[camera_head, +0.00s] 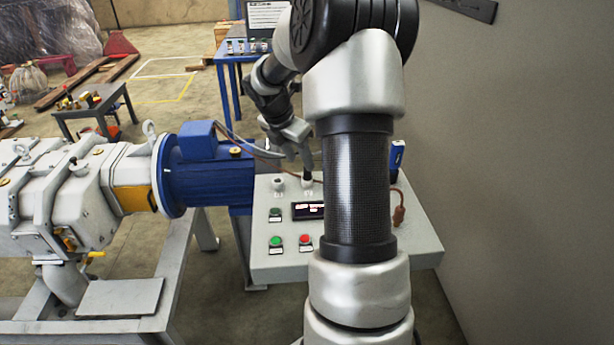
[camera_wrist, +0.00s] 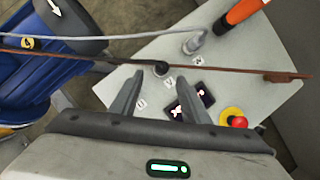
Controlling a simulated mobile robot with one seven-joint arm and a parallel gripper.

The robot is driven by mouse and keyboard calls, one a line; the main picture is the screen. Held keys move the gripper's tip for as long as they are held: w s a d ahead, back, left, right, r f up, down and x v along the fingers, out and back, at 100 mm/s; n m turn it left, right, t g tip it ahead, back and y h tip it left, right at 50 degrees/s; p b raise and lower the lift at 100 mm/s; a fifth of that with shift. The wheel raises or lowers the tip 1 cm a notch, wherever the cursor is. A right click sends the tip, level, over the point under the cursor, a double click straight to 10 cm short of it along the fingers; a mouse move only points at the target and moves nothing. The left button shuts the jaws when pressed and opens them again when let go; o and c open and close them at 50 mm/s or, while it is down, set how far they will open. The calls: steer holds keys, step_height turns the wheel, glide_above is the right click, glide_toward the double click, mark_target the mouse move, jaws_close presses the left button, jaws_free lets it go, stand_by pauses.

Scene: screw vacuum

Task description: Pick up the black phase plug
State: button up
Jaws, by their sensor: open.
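The black phase plug (camera_wrist: 160,69) is a small round dark knob near the middle of the wrist view, at the control panel. In the head view, a small dark upright plug (camera_head: 307,179) stands near the panel's back edge. My gripper (camera_wrist: 162,77) is open, with one finger on each side of the plug in the picture. I cannot tell whether the fingers are level with it or still above it. Nothing is seen held. In the head view my gripper (camera_head: 301,152) is over the back of the panel, partly hidden by my arm.
A brown cable (camera_wrist: 225,70) and a grey cable (camera_wrist: 120,37) cross the wrist view. The panel (camera_head: 268,262) carries buttons, a display (camera_head: 307,211) and a pale socket (camera_head: 279,186). A blue motor (camera_head: 212,175) stands left; a wall (camera_head: 520,150) closes the right.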

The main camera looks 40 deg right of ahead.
steer(key=shift+d+r+b+x, duration=0.1)
steer(key=shift+d+b+x, duration=0.1)
steer(key=shift+x, duration=0.85)
steer(key=shift+d+r+b+x, duration=0.1)
steer(key=shift+d+x, duration=0.05)
steer(key=shift+x, duration=0.9)
steer(key=shift+d+b+x, duration=0.1)
steer(key=shift+d+x, duration=0.1)
steer(key=shift+x, duration=0.8)
jaws_close()
